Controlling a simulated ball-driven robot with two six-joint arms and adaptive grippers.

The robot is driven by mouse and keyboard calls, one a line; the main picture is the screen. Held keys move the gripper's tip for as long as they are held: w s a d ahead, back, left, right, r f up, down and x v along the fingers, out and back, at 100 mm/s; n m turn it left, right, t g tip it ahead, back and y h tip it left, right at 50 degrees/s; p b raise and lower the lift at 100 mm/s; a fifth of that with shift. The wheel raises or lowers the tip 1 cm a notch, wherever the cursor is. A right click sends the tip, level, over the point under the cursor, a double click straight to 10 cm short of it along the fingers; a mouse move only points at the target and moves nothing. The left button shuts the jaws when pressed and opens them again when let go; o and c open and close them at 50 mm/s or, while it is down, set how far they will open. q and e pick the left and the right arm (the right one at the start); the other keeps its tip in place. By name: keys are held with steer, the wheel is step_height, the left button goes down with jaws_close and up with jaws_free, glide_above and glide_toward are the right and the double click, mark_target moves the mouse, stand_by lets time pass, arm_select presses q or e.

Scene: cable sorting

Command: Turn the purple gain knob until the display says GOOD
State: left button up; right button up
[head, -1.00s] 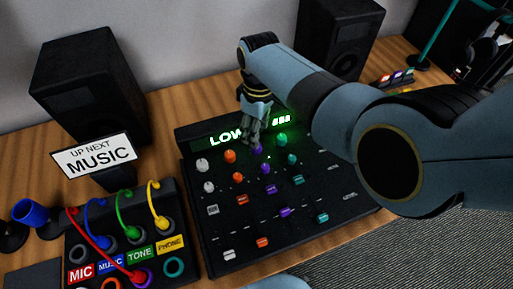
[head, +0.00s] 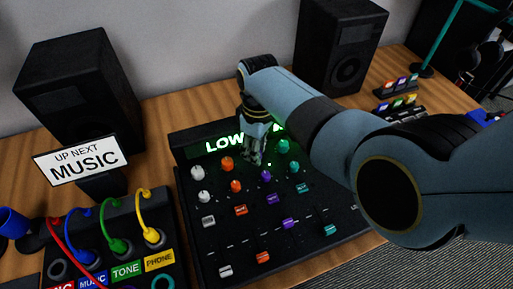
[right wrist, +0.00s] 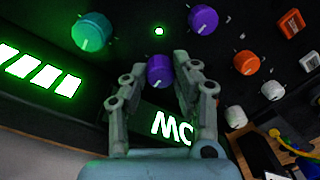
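The purple gain knob (right wrist: 160,70) shows in the right wrist view between the fingertips of my right gripper (right wrist: 165,72). The gripper is open, one finger on each side of the knob, with a small gap visible at the right finger. In the head view my right gripper (head: 252,152) points down at the mixer's upper knobs and hides this knob. The display (head: 223,143) reads LOW in green; its right part is hidden behind my arm. Lit green bars (right wrist: 40,72) and part of the word show upside down in the wrist view. My left gripper is out of view.
A second purple knob (right wrist: 203,19) and a teal knob (right wrist: 91,31) are close by. Orange (head: 227,164) and white (head: 197,172) knobs stand at the left on the mixer (head: 215,238). A MUSIC sign (head: 84,160) and a patch box with plugged cables (head: 128,208) are further left.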

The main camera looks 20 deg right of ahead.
jaws_close()
steer(key=shift+r+m+p, duration=0.15)
steer(key=shift+m+p, duration=0.3)
steer(key=shift+m, duration=0.15)
steer(key=shift+m+p, duration=0.5)
steer(key=shift+m, duration=1.3)
steer(key=o, duration=0.8)
jaws_free()
steer(key=shift+o, duration=0.2)
